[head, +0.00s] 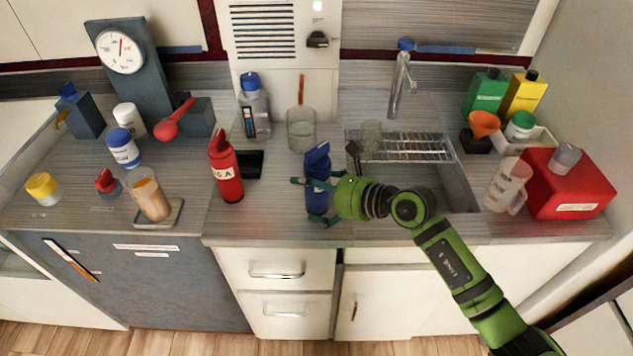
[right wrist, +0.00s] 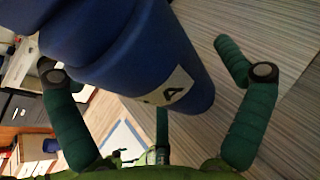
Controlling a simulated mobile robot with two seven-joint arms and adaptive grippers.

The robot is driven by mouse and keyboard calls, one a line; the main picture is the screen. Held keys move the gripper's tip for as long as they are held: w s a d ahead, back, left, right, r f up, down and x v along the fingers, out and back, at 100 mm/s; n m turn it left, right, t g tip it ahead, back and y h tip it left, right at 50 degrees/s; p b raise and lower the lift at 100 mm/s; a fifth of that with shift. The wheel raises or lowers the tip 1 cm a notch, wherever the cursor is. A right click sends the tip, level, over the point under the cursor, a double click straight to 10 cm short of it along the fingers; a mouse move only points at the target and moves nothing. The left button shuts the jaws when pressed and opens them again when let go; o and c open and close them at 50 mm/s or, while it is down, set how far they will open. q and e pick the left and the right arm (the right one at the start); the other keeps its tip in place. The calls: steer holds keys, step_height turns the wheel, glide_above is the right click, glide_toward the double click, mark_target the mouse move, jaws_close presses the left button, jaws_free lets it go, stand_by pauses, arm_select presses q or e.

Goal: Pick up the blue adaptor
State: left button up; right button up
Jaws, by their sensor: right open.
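The blue adaptor (head: 317,165) is a tall dark blue, bottle-like piece standing upright on the counter, left of the sink. In the right wrist view the blue adaptor (right wrist: 150,55) fills the upper middle and bears a white label with a black letter A. My right gripper (head: 312,201) reaches it from the right, with green fingers on both sides. In the right wrist view my right gripper (right wrist: 148,72) is open, with the adaptor between its spread fingers; a gap shows on the right side. Contact on the left side cannot be told. My left gripper is not in view.
A red bottle (head: 226,168) stands left of the adaptor, by a black pad (head: 249,164). A glass beaker (head: 301,130) stands behind it. The sink (head: 452,187) with a wire rack (head: 420,147) lies to the right. The counter's front edge is close.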

steer(key=c, duration=1.6)
steer(key=shift+r, duration=0.2)
steer(key=shift+c, duration=0.3)
steer(key=shift+r, duration=0.6)
step_height(320, 180, up, 3)
steer(key=shift+f+b, duration=0.1)
steer(key=shift+b, duration=0.35)
steer(key=b, duration=0.3)
glide_toward(326, 177)
steer(key=r, duration=0.2)
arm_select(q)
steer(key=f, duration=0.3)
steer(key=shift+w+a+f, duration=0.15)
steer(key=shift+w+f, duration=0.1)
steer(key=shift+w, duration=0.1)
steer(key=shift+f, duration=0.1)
arm_select(e)
steer(key=shift+w+f, duration=0.1)
